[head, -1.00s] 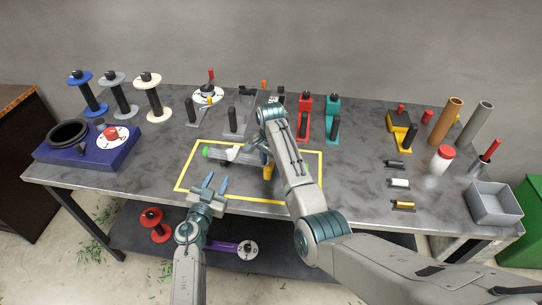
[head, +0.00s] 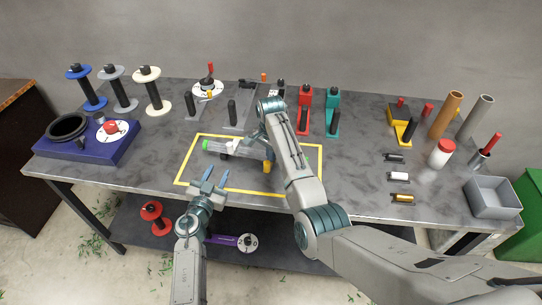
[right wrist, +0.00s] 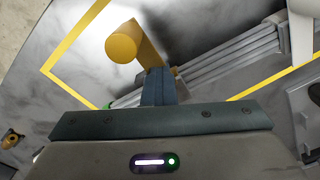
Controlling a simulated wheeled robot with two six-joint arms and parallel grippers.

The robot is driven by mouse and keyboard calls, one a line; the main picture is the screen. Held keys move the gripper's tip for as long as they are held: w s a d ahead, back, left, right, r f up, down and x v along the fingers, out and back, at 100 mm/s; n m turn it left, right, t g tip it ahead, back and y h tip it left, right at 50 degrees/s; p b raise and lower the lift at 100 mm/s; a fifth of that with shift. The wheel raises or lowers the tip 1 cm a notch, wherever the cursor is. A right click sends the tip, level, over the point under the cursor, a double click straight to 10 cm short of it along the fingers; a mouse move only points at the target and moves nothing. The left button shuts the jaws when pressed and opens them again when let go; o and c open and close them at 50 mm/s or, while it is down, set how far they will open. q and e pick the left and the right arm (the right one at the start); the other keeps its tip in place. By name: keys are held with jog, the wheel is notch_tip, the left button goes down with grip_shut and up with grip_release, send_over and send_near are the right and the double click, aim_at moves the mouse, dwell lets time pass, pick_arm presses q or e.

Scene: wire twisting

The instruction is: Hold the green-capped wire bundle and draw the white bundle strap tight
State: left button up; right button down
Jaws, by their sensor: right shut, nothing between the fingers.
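The green-capped wire bundle (head: 220,147) lies inside the yellow outline, its green cap (head: 206,144) at the left end. Its grey wires (right wrist: 235,48) cross the right wrist view. A white piece, probably part of the strap (right wrist: 302,35), shows at that view's upper right; the strap is hard to make out in the head view. My right gripper (head: 258,138) is shut and empty over the bundle's right part; its fingers (right wrist: 158,86) are beside a yellow post (right wrist: 122,46). My left gripper (head: 208,178) is open and empty, in front of the bundle.
The yellow outline (head: 308,163) marks the work area. Spools (head: 153,95) and a blue winding base (head: 95,150) stand left. Red (head: 304,108) and teal (head: 333,115) tools stand behind. A grey bin (head: 493,199) and tubes (head: 446,115) are at right. The front left tabletop is clear.

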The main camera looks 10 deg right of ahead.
jog(key=c, duration=2.1)
grip_release()
jog(key=o, duration=0.4)
jog(key=shift+r, duration=0.1)
